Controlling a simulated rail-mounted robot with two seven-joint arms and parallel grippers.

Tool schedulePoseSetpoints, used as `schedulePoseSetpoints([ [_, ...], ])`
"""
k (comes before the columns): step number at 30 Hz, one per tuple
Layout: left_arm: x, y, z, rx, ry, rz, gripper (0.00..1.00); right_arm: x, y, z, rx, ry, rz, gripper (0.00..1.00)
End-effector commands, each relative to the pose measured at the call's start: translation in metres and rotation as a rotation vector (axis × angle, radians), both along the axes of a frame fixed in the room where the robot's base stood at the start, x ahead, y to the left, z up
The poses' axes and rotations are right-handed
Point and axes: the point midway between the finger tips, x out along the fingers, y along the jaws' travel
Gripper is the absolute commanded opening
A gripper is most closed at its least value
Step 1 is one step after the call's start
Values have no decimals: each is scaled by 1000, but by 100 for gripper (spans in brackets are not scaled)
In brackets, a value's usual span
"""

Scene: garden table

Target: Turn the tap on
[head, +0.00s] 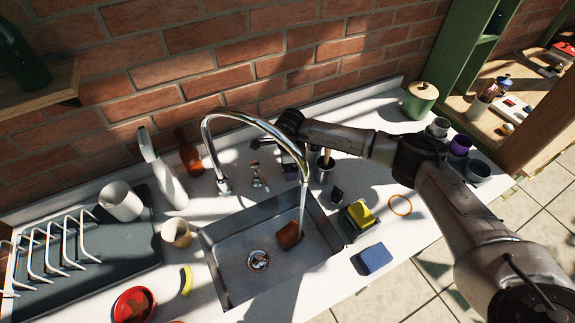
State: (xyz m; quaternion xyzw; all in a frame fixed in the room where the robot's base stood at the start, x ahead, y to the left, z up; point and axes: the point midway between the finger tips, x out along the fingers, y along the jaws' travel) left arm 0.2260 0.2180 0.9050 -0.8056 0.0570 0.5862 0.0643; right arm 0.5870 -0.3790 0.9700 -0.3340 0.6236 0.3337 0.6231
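The chrome tap (208,132) stands behind the sink, its tall curved spout reaching over the basin. A thin clear stream of water (301,212) runs from the spout's end into the metal sink (226,262). The small chrome tap handle (257,180) stands on the counter just right of the spout's base. My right gripper (262,146) is behind the spout, above and slightly beyond the handle, apparently clear of it. The spout partly covers the gripper, and its fingers are too small and dark to read. My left gripper is not in view.
A brown sponge (289,236) lies in the sink. A white spray bottle (165,178) and brown bottle (190,155) stand left of the tap. A cup with brushes (325,172) stands right. A yellow sponge (361,214) and blue sponge (375,258) sit right of the sink.

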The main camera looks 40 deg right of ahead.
Motion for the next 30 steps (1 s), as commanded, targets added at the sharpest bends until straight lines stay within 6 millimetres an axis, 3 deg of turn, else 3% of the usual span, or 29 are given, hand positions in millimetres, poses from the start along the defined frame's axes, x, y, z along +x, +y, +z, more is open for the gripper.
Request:
schedulePoseSetpoints([
  [12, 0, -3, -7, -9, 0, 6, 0, -1, -2, 1, 2, -2, 152, 66],
  [28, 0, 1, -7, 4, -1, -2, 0, -1, -2, 2, 3, -2, 169, 66],
  [29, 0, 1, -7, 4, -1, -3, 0, -1, -2, 2, 3, -2, 169, 91],
  [30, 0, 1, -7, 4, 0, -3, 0, -1, -2, 2, 3, -2, 169, 95],
])
